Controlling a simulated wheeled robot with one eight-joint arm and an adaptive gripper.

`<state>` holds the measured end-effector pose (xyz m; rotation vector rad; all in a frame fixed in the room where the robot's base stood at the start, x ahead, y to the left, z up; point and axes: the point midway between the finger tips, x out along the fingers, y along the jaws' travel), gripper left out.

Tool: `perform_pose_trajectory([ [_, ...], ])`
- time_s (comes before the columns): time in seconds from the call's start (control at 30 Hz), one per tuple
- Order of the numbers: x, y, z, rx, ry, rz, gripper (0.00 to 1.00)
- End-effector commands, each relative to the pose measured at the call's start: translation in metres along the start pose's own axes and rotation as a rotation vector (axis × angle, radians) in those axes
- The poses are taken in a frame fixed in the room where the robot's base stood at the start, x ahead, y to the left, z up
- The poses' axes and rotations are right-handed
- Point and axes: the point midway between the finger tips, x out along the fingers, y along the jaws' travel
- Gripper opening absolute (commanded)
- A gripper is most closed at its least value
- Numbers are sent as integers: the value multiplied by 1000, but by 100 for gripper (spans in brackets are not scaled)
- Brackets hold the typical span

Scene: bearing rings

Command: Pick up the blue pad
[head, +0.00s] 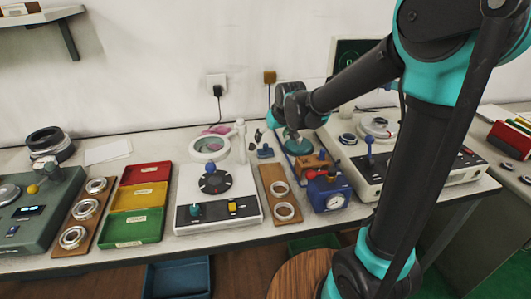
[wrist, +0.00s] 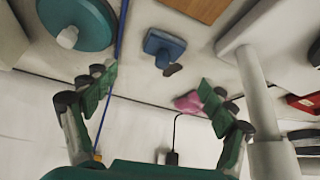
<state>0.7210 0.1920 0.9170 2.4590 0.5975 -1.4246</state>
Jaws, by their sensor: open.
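The blue pad (head: 265,152) lies on the back part of the workbench, left of my wrist in the head view. In the wrist view the blue pad (wrist: 165,45) shows near the top centre, beyond the fingertips. A small dark piece lies beside it. My gripper (wrist: 156,97) is open, with its two green-faced fingers wide apart and nothing between them. The pad is apart from both fingers. In the head view my fingertips are hard to make out beside the wrist.
A round teal base (wrist: 75,22) and a blue rod stand left of the pad in the wrist view. A white stand with a post (wrist: 262,90) is on the right. A pink item (wrist: 188,103) lies near the wall. A wooden tray with rings (head: 276,197) sits in front.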

Motion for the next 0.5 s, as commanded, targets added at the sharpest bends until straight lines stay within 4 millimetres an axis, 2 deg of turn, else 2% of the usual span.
perform_pose_trajectory([
  [0.2,30,0,-1,0,0,0,84],
  [0.5,44,-1,0,0,0,0,84],
])
